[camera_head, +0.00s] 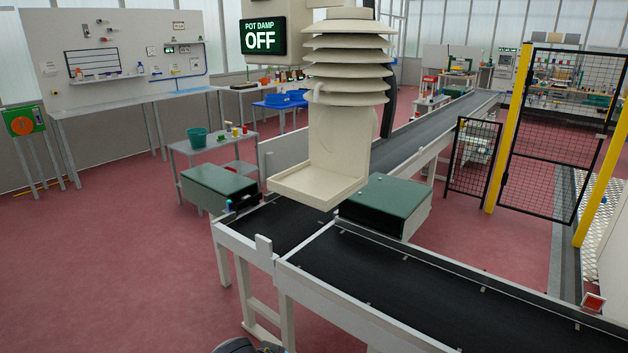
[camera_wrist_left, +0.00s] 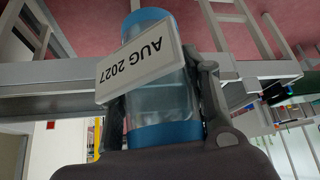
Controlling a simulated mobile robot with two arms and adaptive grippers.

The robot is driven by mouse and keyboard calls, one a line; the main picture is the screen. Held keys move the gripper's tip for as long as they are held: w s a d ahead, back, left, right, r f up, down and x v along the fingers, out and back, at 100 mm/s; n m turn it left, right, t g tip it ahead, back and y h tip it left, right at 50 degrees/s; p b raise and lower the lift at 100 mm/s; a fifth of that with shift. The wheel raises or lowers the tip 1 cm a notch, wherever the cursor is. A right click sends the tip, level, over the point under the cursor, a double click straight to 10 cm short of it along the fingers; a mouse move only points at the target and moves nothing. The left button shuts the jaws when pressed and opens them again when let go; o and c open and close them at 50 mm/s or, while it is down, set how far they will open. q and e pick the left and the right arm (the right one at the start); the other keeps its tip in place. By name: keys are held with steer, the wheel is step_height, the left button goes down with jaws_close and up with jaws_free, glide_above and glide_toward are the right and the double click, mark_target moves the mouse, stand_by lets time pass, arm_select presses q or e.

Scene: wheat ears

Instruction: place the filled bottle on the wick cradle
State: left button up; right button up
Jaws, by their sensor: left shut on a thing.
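A clear bottle (camera_wrist_left: 160,103) with blue ends and liquid-like contents fills the middle of the left wrist view. A tilted white plate (camera_wrist_left: 146,64) reading "AUG 2027" upside down covers part of it. My left gripper (camera_wrist_left: 165,110) is shut around the bottle, a dark finger on each side. In the head view only a dark bit of the left gripper (camera_head: 240,346) shows at the bottom edge; the bottle is not visible there. A beige louvred unit (camera_head: 345,65) with a flat shelf (camera_head: 312,188) stands at the conveyor; I cannot tell whether this is the wick cradle.
A black conveyor (camera_head: 390,285) with pale rails runs across the front right. Two green-topped boxes (camera_head: 385,205) flank the louvred unit. A display (camera_head: 262,37) reads "POT DAMP OFF". Yellow-posted mesh fencing (camera_head: 550,140) stands right. Red floor at left is open.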

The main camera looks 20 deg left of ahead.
arm_select(q)
steer(key=w+a+r+m+h+p, duration=0.15)
steer(key=w+r, duration=0.25)
steer(key=r, duration=0.6)
steer(key=w+a+r+y+p, duration=0.1)
steer(key=w+a+r+p, duration=0.2)
steer(key=r, duration=0.7)
step_height(320, 180, up, 19)
steer(key=a+m+h+p, duration=0.2)
steer(key=p, duration=0.2)
steer(key=shift+y, duration=0.25)
steer(key=w+d+p, duration=0.2)
steer(key=w, duration=0.3)
steer(key=w+d+p, duration=0.2)
steer(key=w, duration=0.4)
steer(key=w+d+p, duration=0.2)
steer(key=w, duration=0.3)
steer(key=shift+w+r, duration=0.1)
steer(key=shift+w, duration=0.2)
steer(key=shift+w+f+p, duration=0.2)
steer(key=shift+p, duration=0.2)
step_height(320, 180, down, 2)
steer(key=shift+f+p, duration=0.2)
steer(key=shift+p, duration=0.7)
steer(key=shift+f, duration=0.5)
steer(key=shift+f, duration=0.1)
